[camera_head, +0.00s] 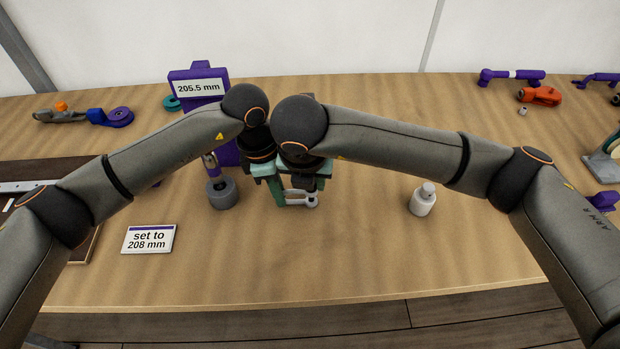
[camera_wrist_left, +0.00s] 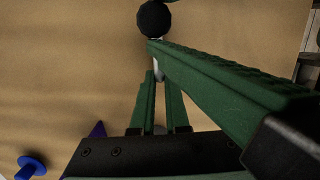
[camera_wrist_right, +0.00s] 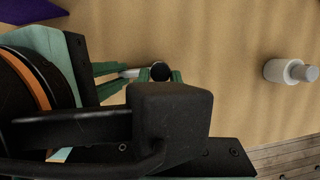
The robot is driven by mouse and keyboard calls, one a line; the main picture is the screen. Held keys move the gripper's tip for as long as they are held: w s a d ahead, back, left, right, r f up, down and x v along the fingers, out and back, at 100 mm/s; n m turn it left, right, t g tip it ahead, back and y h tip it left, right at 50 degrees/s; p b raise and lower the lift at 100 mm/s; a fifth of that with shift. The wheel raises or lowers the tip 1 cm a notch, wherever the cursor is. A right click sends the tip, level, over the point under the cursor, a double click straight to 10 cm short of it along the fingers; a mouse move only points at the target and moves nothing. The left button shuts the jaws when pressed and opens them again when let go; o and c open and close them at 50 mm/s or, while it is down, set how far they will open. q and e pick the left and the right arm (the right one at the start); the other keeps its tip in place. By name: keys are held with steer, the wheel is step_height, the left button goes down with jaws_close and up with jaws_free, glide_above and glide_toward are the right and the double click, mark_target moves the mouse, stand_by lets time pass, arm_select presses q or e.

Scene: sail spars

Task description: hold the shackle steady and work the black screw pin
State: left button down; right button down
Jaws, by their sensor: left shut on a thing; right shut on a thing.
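The light grey shackle (camera_head: 307,200) shows just below my grippers in the head view, low over the table's middle. My left gripper (camera_head: 279,198) is shut on it from the left; in the left wrist view a bit of grey shackle (camera_wrist_left: 158,72) shows at the green fingertips. The round black screw pin (camera_wrist_right: 160,71) sits between the fingertips of my right gripper (camera_wrist_right: 163,75), which appears shut on it. The black round end also shows at the top of the left wrist view (camera_wrist_left: 154,18). My arms and fingers hide much of the shackle, and the pin's thread cannot be seen.
A purple stand (camera_head: 198,78) reads 205.5 mm, behind my left arm. A card (camera_head: 149,239) reads "set to 208 mm". A grey cylinder (camera_head: 223,194) stands left of the grippers, a white bottle (camera_head: 423,200) right. The front middle of the table is clear.

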steer(key=n, duration=0.2)
steer(key=n+y, duration=0.1)
steer(key=n, duration=0.1)
steer(key=shift+d, duration=0.3)
steer(key=shift+d+n+y, duration=0.15)
steer(key=shift+n+y, duration=0.45)
steer(key=shift+n, duration=0.8)
arm_select(q)
steer(key=shift+f, duration=0.1)
arm_select(e)
steer(key=shift+r, duration=3.35)
steer(key=shift+w+r, duration=0.1)
steer(key=shift+r, duration=0.15)
arm_select(q)
steer(key=shift+s, duration=0.1)
arm_select(e)
steer(key=shift+w+r, duration=0.1)
steer(key=shift+r, duration=0.05)
